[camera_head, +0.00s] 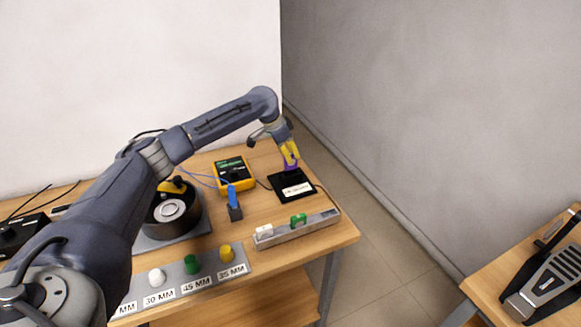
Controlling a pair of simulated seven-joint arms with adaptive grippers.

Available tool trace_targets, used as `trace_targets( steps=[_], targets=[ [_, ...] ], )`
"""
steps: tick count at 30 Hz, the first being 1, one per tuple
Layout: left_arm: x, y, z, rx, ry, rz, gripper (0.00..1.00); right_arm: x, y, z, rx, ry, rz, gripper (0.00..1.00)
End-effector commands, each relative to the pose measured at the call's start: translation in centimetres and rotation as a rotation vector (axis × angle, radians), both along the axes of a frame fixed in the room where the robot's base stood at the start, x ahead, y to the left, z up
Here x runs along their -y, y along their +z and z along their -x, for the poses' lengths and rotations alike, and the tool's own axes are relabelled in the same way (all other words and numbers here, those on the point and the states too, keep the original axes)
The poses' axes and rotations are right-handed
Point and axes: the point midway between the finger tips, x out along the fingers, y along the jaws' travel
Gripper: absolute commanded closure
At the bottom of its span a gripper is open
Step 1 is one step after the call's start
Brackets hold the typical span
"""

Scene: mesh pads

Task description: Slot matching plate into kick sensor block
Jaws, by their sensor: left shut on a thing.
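My left gripper (290,154) reaches over the back right of the table, pointing down. It is shut on a small purple piece (291,166), seemingly the plate, at the far edge of a black square block (283,195) with a white label. I cannot tell whether the purple piece touches the block or sits in it. A long grey holder (292,235) at the table's right front carries a white piece (264,231) and a green piece (298,220). Which item is the kick sensor block is not readable. My right gripper is out of view.
A yellow meter (234,175) and a blue piece on a dark stand (235,213) are left of the black block. A round black drum device (175,211) stands behind a strip of labelled pegs (212,275). A pedal (549,278) lies on another table at right.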

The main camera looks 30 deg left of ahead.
Motion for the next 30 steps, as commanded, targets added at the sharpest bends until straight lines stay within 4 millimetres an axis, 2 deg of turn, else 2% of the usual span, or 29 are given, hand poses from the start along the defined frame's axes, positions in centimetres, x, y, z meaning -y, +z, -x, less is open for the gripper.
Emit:
trace_targets(
  steps=[8, 18, 30],
  targets=[
    [0.0, -1.1, 0.0, 0.001, 0.000, 0.000, 1.00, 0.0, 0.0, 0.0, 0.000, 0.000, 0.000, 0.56],
    [0.0, -4.7, 0.0, 0.000, 0.002, 0.001, 1.00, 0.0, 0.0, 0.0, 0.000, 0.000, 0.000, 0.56],
    [0.0, -5.2, 0.0, 0.001, 0.000, 0.000, 1.00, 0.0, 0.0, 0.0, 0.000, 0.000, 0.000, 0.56]
  ],
)
